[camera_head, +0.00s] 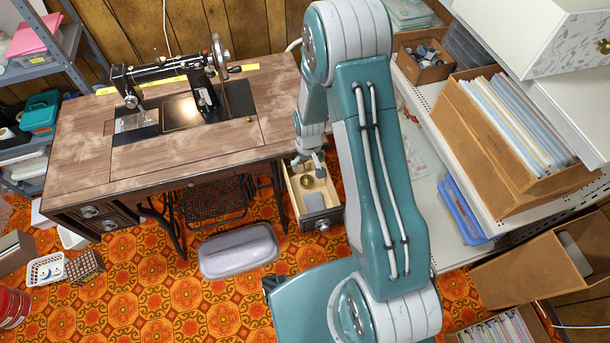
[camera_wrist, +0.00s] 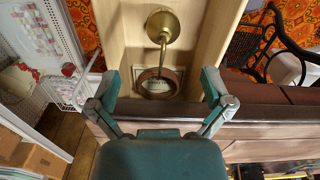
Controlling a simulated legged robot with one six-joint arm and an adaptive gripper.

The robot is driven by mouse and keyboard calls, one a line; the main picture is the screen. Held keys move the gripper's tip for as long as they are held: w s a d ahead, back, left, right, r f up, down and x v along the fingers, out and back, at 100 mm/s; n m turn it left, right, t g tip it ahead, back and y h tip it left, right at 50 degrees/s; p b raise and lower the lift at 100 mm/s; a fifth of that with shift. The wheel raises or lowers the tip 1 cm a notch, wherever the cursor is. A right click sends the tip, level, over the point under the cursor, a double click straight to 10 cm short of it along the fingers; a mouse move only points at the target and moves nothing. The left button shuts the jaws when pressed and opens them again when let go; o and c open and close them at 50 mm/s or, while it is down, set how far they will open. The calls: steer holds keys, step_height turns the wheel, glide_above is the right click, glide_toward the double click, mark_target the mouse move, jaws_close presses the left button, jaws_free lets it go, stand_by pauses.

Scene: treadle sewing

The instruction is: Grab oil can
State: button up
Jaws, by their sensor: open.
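The brass oil can (camera_wrist: 163,25), with a round base and a long thin spout, is in the open wooden drawer (camera_head: 329,191) of the sewing table. It also shows as a small brassy shape in the head view (camera_head: 307,182). My gripper (camera_wrist: 160,84) is open, its two fingers spread wide. In the wrist view the can is beyond the fingertips, with its spout pointing back between them. Nothing is held. In the head view my gripper (camera_head: 309,165) is over the drawer's inner end, near the can.
A brown ring (camera_wrist: 144,90) lies in the drawer near the spout tip, by a pale label. The sewing table (camera_head: 180,160) carries a black sewing machine (camera_head: 205,92). White shelving with folder boxes (camera_head: 520,140) stands right. A grey cushion-like thing (camera_head: 238,251) is on the patterned floor.

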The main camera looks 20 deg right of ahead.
mark_target(307, 176)
steer(key=f, duration=0.9)
steer(key=shift+a+f, duration=0.15)
steer(key=shift+a, duration=0.1)
steer(key=shift+c, duration=0.3)
steer(key=c, duration=1.1)
